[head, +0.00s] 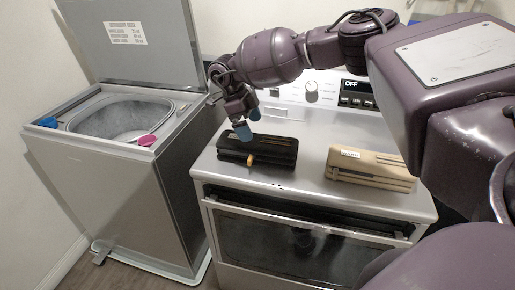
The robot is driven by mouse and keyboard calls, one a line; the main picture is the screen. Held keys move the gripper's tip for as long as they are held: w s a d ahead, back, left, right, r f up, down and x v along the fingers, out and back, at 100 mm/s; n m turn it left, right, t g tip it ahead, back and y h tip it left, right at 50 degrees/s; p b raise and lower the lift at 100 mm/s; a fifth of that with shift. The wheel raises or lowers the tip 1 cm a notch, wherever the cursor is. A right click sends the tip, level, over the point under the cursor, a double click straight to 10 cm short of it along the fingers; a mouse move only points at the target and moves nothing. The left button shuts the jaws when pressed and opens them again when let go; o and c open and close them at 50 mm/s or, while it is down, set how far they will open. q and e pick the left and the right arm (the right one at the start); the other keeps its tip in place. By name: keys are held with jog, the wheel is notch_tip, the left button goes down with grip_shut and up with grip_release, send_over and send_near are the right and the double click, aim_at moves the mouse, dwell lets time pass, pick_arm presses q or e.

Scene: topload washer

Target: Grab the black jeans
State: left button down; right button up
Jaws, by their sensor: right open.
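The black jeans (275,151), a dark folded bundle with a small tan tag at the front, lie flat on top of the silver oven (310,190), left of its middle. My right gripper (249,125) reaches in from the right. Its blue-tipped fingers are apart and just above the back left part of the jeans, with nothing between them. I cannot tell whether a fingertip touches the cloth. My left gripper is not in view.
A beige folded garment (375,168) with a white label lies to the right on the same top. A grey topload washer (120,180) with its lid (135,45) raised stands at the left. A control panel (330,93) rises behind the jeans.

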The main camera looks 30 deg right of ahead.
aim_at(257, 139)
jog(key=shift+x, duration=2)
jog(key=shift+f, duration=0.1)
jog(key=c, duration=0.9)
jog(key=shift+c, duration=0.2)
